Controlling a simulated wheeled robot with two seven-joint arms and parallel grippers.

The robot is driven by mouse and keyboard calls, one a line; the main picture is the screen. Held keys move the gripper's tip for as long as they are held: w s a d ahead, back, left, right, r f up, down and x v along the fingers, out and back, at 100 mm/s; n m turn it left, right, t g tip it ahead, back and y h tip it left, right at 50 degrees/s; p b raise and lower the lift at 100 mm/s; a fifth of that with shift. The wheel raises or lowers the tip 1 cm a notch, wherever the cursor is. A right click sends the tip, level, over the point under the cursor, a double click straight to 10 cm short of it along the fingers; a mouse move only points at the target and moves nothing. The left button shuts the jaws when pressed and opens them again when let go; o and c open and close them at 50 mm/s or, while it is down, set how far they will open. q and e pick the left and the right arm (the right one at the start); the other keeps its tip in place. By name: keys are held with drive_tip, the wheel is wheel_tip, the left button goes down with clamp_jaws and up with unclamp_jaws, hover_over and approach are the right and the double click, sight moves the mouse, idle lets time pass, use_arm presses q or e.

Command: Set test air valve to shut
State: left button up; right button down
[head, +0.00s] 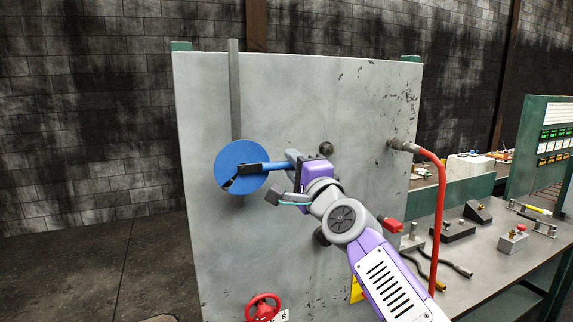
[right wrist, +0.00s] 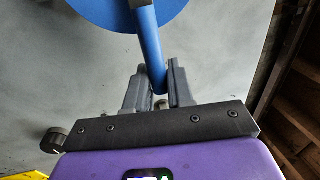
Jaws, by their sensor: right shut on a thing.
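A blue round valve disc (head: 236,167) is mounted on the grey panel, below a vertical grey pipe. Its blue lever handle (head: 281,166) points right, close to level, and shows in the right wrist view too (right wrist: 148,45). A dark piece sits at the lower left of the disc. My right gripper (head: 291,165) is shut on the handle's outer end; in the right wrist view its two dark fingers (right wrist: 155,80) stand either side of the handle. I cannot read any marking on the valve. My left gripper is not in view.
The grey panel (head: 330,95) stands upright. A red handwheel (head: 263,306) is low on it, and a dark knob (head: 326,149) is near my right gripper. A red hose (head: 439,200) hangs at the right. A workbench (head: 490,250) with small parts stands beyond.

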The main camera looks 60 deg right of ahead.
drive_tip(key=shift+f, duration=0.1)
drive_tip(key=c, duration=1.1)
unclamp_jaws()
drive_tip(key=v, duration=0.7)
drive_tip(key=shift+s+a+b, duration=0.2)
drive_tip(key=shift+s+b, duration=0.05)
drive_tip(key=shift+b, duration=0.05)
